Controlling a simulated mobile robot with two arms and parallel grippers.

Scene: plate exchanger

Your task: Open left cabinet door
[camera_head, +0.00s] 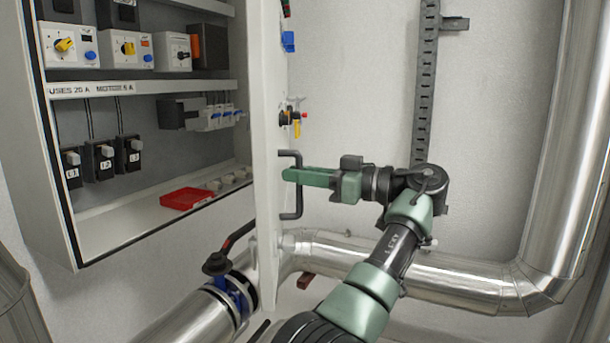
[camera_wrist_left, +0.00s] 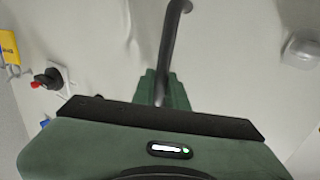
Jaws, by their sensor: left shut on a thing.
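The white cabinet door (camera_head: 267,120) stands swung out, seen nearly edge-on at the right of the cabinet (camera_head: 45,150), whose inside shows. A black bar handle (camera_head: 298,205) is on the door's right-facing side. My green left gripper (camera_head: 291,176) is shut on this handle, reaching it from the right. In the left wrist view the handle (camera_wrist_left: 172,40) runs down between the green fingers (camera_wrist_left: 163,90), which partly hide it. My right gripper is not in view.
Inside the cabinet are a red tray (camera_head: 186,198), yellow-knobbed switches (camera_head: 66,45) and several black breakers (camera_head: 100,160). A silver pipe (camera_head: 450,275) runs low behind my arm and rises at the right (camera_head: 570,130). Bare wall shows at the right.

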